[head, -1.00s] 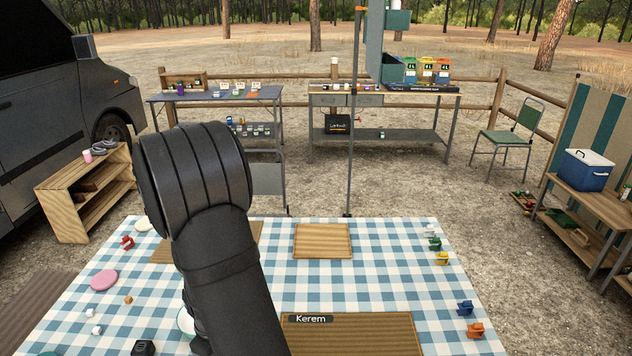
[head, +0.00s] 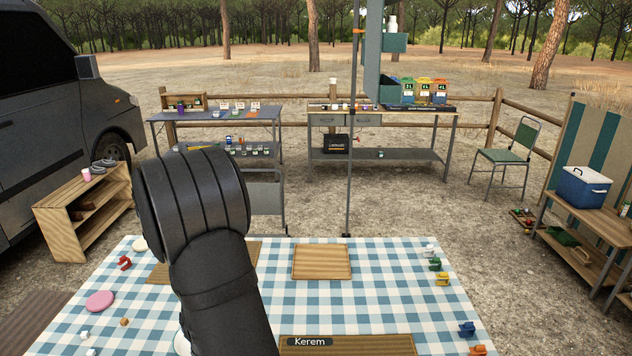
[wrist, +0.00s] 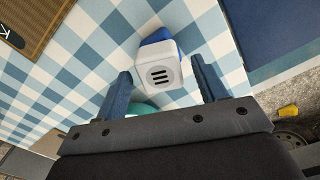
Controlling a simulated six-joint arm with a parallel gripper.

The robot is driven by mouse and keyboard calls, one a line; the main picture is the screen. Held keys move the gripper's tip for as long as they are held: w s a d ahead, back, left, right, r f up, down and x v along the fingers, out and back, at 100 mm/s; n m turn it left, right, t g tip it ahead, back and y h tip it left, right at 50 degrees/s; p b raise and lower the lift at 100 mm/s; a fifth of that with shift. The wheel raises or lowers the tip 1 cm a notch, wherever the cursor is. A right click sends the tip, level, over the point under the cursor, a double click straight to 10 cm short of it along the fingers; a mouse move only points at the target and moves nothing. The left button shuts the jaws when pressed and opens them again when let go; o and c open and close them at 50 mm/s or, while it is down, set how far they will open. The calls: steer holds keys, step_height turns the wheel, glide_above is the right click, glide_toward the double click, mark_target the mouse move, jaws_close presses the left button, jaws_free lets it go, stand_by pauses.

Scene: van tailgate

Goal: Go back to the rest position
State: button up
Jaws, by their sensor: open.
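My gripper (wrist: 160,73) is open, its two blue fingers spread apart in the wrist view. A white block with dark slots on its face (wrist: 160,72) shows in the gap between the fingertips; I cannot tell whether it is between them or beyond them. A blue thing (wrist: 157,36) shows behind the block, and part of a teal thing (wrist: 140,109) shows beside the left finger. In the head view my dark arm stands over the checked table, and the gripper is hidden.
The checked tablecloth (head: 375,290) carries a wooden board (head: 321,262), a mat labelled Kerem (head: 360,347), a pink disc (head: 99,301) and several small coloured pieces along its right side. A shelf (head: 62,235) stands left; two work tables (head: 260,113) (head: 440,111) stand behind.

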step_height(320, 180, up, 10)
step_height(320, 180, down, 12)
steer(key=shift+f, duration=0.1)
step_height(320, 180, up, 5)
steer(key=shift+d+f, duration=0.1)
steer(key=shift+f, duration=0.05)
steer(key=w+d+r, duration=0.1)
steer(key=d+r, duration=0.6)
steer(key=d, duration=0.4)
steer(key=w+a+f+n, duration=0.1)
steer(key=w+a, duration=0.5)
steer(key=a, duration=0.2)
steer(key=w+a+f+n, duration=0.2)
steer(key=w+a, duration=0.4)
steer(key=a, duration=0.2)
steer(key=w+a+f+n, duration=0.1)
steer(key=w+a, duration=0.6)
steer(key=a, duration=0.1)
steer(key=shift+f+n, duration=0.3)
steer(key=shift+n, duration=0.1)
steer(key=shift+w+a+f, duration=0.1)
steer(key=shift+a+f, duration=0.05)
steer(key=shift+a, duration=0.5)
steer(key=shift+c, duration=0.3)
steer(key=c, duration=0.4)
